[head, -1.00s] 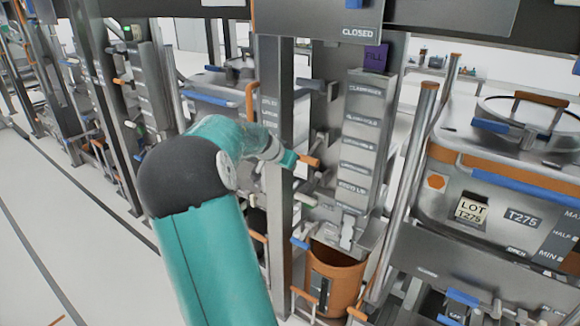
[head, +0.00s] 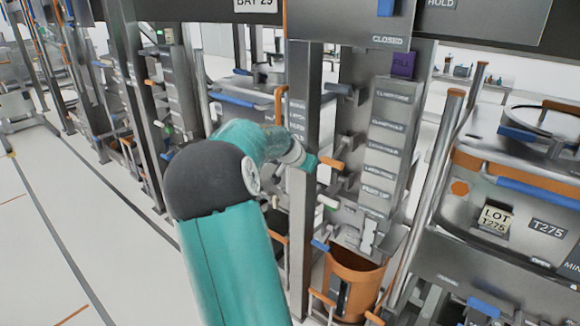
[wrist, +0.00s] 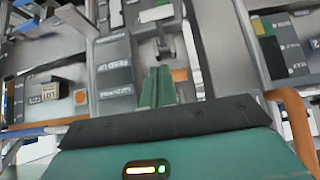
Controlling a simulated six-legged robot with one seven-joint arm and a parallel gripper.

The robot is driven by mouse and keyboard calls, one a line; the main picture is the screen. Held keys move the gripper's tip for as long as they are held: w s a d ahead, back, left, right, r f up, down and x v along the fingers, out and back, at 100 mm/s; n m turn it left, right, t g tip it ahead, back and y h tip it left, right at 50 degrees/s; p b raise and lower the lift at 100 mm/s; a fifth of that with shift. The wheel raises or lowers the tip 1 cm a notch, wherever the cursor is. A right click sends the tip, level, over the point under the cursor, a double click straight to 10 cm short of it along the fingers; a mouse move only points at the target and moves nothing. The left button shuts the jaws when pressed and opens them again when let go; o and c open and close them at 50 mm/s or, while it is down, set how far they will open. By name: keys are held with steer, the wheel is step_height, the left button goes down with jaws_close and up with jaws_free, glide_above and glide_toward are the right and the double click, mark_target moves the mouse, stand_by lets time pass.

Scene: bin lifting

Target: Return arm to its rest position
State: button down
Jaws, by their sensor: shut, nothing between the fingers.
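My teal arm rises from the bottom middle of the head view and bends at a dark elbow. My gripper (head: 311,162) is at its end, in front of a grey post and beside an orange-tipped handle (head: 331,164). I cannot tell whether it touches the handle. In the wrist view the green fingers (wrist: 157,88) are together, with nothing seen between them. They point at a grey panel with labels.
An orange bin (head: 350,282) stands low under the labelled grey column (head: 385,140). A steel tank (head: 520,190) marked T275 stands at right. Posts and handles crowd the area around my gripper. Open pale floor (head: 60,230) lies at left.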

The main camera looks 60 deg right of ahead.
steer(key=w+a+r+n+t+y, duration=0.2)
steer(key=w+a+n, duration=0.1)
steer(key=a, duration=0.8)
steer(key=w+a+r+n+t+y, duration=0.1)
steer(key=w+a+n+t, duration=0.15)
steer(key=a, duration=0.85)
steer(key=w+a+r+n+t+y, duration=0.1)
steer(key=w+a+r+n+y, duration=0.2)
steer(key=a, duration=0.7)
steer(key=s+a+n+y, duration=0.1)
steer(key=s+a+n, duration=0.2)
steer(key=a, duration=0.6)
steer(key=s+a+f+n+t, duration=0.1)
steer(key=s+a+n, duration=0.3)
steer(key=a, duration=0.5)
steer(key=s+a+n+y, duration=0.1)
steer(key=s+a+n, duration=0.2)
steer(key=a, duration=0.7)
steer(key=shift+s+f+n+y, duration=0.15)
steer(key=shift+f+n+y, duration=0.15)
steer(key=shift+n, duration=0.35)
steer(key=shift+d+t, duration=0.1)
steer(key=shift+t, duration=0.15)
